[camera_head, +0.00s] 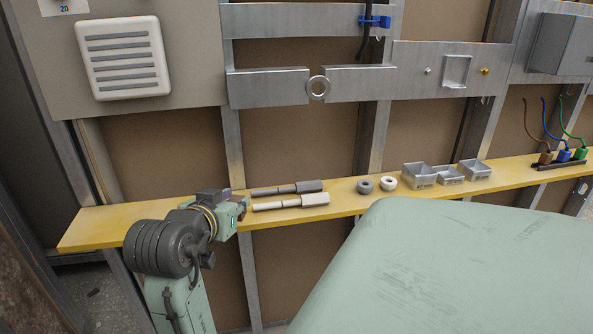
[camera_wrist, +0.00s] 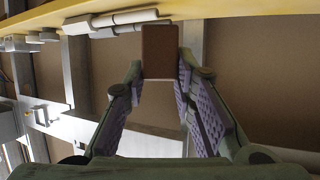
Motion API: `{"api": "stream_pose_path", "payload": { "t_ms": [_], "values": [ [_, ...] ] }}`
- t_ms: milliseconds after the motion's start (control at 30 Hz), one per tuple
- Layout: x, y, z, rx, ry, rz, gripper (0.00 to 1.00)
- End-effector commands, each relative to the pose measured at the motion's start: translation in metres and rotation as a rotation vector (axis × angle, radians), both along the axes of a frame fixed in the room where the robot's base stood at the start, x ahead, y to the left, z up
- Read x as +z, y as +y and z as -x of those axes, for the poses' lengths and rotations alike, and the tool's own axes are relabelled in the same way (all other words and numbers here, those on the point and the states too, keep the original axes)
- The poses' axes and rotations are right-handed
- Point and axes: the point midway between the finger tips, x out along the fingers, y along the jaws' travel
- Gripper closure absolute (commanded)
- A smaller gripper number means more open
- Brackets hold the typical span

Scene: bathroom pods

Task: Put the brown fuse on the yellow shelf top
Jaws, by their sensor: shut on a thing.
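My gripper (camera_wrist: 160,72) is shut on the brown fuse (camera_wrist: 160,48), a plain brown block gripped from both sides at the fingertips. The fuse is mostly hidden there by my gripper. In the wrist view the yellow shelf (camera_wrist: 240,9) runs along the top of the picture, and the fuse's upper end overlaps its edge. I cannot tell whether the fuse touches the shelf.
The shelf's left end is clear. A green surface (camera_head: 450,265) fills the lower right.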

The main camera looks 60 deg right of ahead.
Motion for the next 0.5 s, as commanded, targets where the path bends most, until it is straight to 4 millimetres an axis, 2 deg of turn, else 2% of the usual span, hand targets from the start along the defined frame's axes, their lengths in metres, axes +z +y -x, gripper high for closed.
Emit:
{"api": "stream_pose_path", "payload": {
  "t_ms": [133,233,500],
  "values": [
    [0.000,0.000,-0.002,0.001,0.000,0.001,0.95],
    [0.000,0.002,-0.013,0.005,0.001,0.000,0.95],
    [-0.004,0.011,-0.081,0.006,0.004,0.000,0.95]
  ]
}}
